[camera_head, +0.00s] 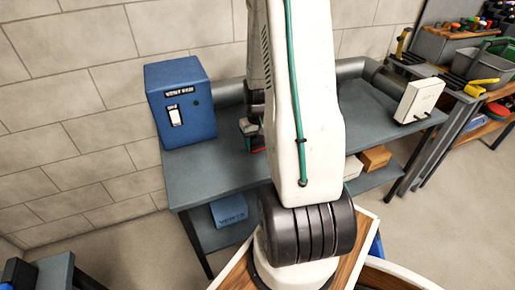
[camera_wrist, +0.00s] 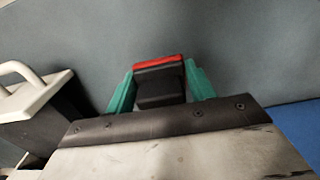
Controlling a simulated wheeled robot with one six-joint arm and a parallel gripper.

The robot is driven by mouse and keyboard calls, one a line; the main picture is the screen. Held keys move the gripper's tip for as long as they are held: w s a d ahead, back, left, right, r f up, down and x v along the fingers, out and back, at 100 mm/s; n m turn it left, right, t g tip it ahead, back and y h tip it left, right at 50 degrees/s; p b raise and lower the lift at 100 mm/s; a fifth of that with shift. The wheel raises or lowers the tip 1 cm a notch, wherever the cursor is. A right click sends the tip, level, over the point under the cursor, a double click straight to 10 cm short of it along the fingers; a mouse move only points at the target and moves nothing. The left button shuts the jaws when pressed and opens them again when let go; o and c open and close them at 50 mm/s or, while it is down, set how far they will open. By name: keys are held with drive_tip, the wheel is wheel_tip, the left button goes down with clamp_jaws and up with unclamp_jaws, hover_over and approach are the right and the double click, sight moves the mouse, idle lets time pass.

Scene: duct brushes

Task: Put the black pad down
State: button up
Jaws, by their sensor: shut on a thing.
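The black pad (camera_wrist: 160,92) has a red strip along one edge. In the wrist view it sits between the two green fingers of my gripper (camera_wrist: 160,85), which is shut on it. In the head view my gripper (camera_head: 249,130) is small and partly behind my arm, over the grey-blue workbench (camera_head: 220,172). A bit of red shows there at its lower end. The grey bench surface fills the background of the wrist view (camera_wrist: 230,45). I cannot tell whether the pad touches the bench.
A blue box (camera_head: 181,103) with a switch stands at the bench's left end. A white box (camera_head: 415,101) stands at its right end, and a grey duct (camera_head: 352,68) runs along the back. A lower shelf holds a blue item (camera_head: 229,210) and a brown box (camera_head: 375,157).

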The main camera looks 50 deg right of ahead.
wheel_tip(320, 180, down, 2)
drive_tip(key=shift+s+f, duration=0.1)
drive_tip(key=shift+f, duration=0.15)
